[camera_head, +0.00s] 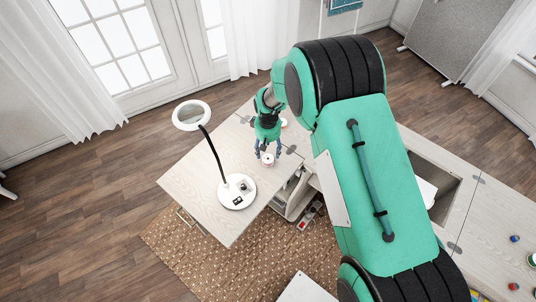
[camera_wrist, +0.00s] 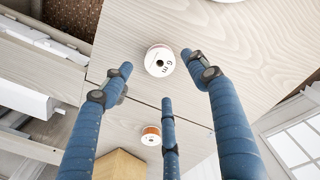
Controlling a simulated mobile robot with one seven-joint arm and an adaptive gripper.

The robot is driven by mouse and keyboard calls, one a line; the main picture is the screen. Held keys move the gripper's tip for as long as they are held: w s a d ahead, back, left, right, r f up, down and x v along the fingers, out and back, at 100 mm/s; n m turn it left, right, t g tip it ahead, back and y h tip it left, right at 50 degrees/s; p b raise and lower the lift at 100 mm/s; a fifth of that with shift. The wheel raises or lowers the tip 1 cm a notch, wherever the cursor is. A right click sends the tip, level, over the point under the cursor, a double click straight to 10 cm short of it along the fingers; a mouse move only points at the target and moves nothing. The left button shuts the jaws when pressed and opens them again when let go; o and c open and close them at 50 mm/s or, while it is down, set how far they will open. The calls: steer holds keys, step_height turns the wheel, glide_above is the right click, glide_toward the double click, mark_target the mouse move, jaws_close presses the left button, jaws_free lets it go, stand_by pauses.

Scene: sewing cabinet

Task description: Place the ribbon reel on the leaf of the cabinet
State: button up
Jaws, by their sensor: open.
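A white ribbon reel (camera_head: 267,160) with a dark centre hole stands on the pale wood leaf (camera_head: 197,177) of the cabinet, near its hinged edge. In the wrist view the reel (camera_wrist: 160,61) shows a printed label and a reddish rim. My gripper (camera_head: 267,150) points down over it. In the wrist view my three blue fingers (camera_wrist: 157,75) are spread, with the reel by their tips and not clasped. Whether any fingertip touches it I cannot tell. A second reel with an orange rim (camera_wrist: 151,135) sits across the seam on the cabinet top, also visible in the head view (camera_head: 284,123).
A ring lamp with a round white base (camera_head: 238,191) stands on the leaf, left of the reel. An open cabinet compartment (camera_head: 293,196) lies to the right of the leaf. The leaf's left part is clear. Small coloured items (camera_head: 514,238) lie far right.

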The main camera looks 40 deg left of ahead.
step_height(320, 180, up, 6)
stand_by(0.4)
stand_by(0.5)
steer(key=shift+r, duration=0.15)
